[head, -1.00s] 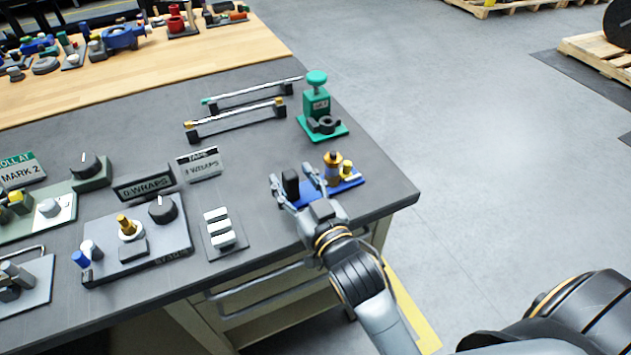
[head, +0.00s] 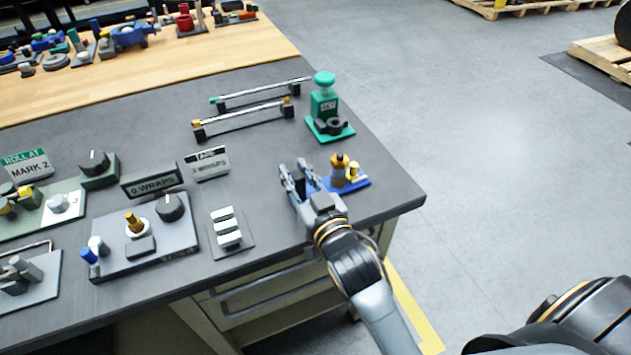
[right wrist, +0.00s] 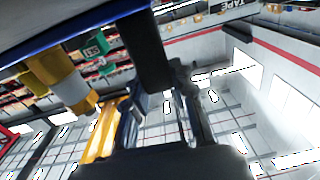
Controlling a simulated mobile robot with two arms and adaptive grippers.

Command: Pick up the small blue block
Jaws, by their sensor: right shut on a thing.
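My right gripper (head: 294,172) is over the near right part of the dark bench, at the left end of a blue base (head: 358,182). Its fingers are close together on a dark upright block, which they hide in the head view. The right wrist view shows the dark block (right wrist: 150,50) running down to the fingers. A brass fitting (head: 339,168) and a yellow knob (head: 353,170) stand on the blue base, right of the fingers. I cannot make out a separate small blue block at the gripper. My left gripper is not in view.
A green fixture (head: 325,105) stands behind the gripper. A plate with white blocks (head: 228,230) and a control panel (head: 137,240) with a blue peg (head: 89,257) lie to the left. The bench's right edge is close by.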

